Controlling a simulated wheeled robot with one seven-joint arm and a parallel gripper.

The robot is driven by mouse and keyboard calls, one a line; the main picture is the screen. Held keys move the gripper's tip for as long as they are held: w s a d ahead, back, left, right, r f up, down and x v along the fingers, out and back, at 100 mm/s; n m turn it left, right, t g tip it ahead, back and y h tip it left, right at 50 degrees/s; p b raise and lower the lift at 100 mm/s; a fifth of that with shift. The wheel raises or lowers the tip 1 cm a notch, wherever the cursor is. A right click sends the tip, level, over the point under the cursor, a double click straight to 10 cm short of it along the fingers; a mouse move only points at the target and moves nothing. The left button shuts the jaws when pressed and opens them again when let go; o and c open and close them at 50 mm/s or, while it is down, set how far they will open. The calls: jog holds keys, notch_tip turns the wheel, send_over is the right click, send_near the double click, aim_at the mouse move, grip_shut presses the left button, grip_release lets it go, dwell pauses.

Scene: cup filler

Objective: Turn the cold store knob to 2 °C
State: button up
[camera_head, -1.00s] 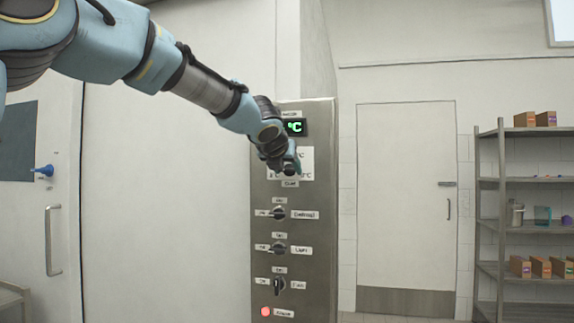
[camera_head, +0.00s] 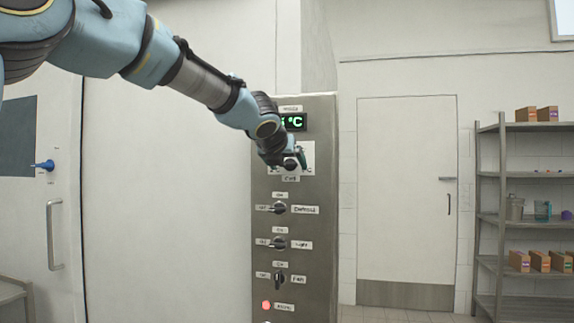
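A tall grey metal control panel (camera_head: 323,230) stands in the middle of the view. Its green display (camera_head: 293,122) shows "°C", with the digit mostly hidden behind my arm. Below the display is a white dial plate (camera_head: 308,155), with a label under it. My gripper (camera_head: 291,164) is at this plate, over the place of the top knob. The knob and its pointer are hidden, so its setting cannot be read. I cannot tell whether the fingers are open or shut on it.
Lower on the panel are the defrost knob (camera_head: 280,208), the light knob (camera_head: 279,243), the fan knob (camera_head: 279,279) and a red alarm lamp (camera_head: 266,305). A white door with a handle (camera_head: 54,235) is at left. A shelf rack (camera_head: 487,210) stands far right.

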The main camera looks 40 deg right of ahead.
jog(key=p+v, duration=0.2)
jog(key=v, duration=0.8)
jog(key=shift+s+a+p, duration=0.2)
jog(key=shift+a+p, duration=0.1)
jog(key=shift+a, duration=0.05)
jog(key=shift+r, duration=0.15)
